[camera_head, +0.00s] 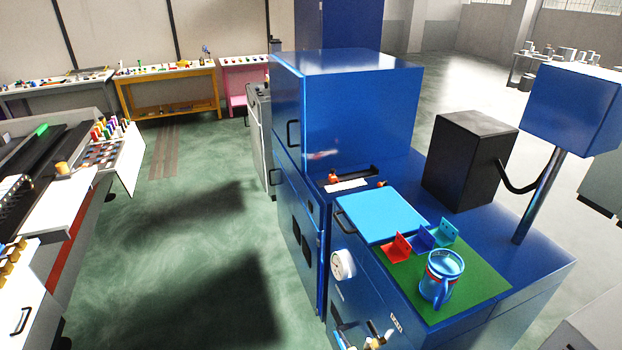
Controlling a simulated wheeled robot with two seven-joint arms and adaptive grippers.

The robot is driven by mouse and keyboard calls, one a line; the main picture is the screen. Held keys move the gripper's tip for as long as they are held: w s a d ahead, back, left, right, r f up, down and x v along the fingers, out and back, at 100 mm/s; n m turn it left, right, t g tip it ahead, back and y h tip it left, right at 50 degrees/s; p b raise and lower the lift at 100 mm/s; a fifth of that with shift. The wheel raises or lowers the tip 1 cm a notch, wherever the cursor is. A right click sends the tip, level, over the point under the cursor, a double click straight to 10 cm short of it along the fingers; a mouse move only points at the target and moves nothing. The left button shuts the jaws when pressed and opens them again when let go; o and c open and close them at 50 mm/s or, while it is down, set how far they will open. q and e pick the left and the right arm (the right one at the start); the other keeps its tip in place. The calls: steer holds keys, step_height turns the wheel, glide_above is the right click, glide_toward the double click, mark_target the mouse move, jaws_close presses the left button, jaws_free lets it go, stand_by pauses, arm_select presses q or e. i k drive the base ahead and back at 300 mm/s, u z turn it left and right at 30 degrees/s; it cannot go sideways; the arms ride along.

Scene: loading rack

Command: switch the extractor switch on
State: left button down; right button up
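I cannot make out with certainty which part is the extractor switch. A blue machine (350,95) stands in the middle, with a lower blue worktop (540,262) at its right. Small orange-red parts (333,176) sit by a white strip (347,186) at the foot of the tall section. Another small orange part (382,184) is to their right. A round white dial-like part (342,264) is on the front face. Small fittings (378,334) low on the front are partly cut off by the frame edge. Neither of my grippers is in view.
On the worktop are a light blue plate (380,215), a green mat (470,293), red (397,248), blue (423,238) and teal (444,232) brackets, a blue mug (440,278) and a black box (468,160). A pole (540,195) carries a blue box (572,108). Green floor (190,240) is clear at left.

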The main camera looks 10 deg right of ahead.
mark_target(373, 330)
steer(key=u, duration=0.05)
steer(key=k, duration=0.95)
steer(key=z, duration=0.45)
steer(key=i, duration=0.35)
steer(key=z, duration=0.15)
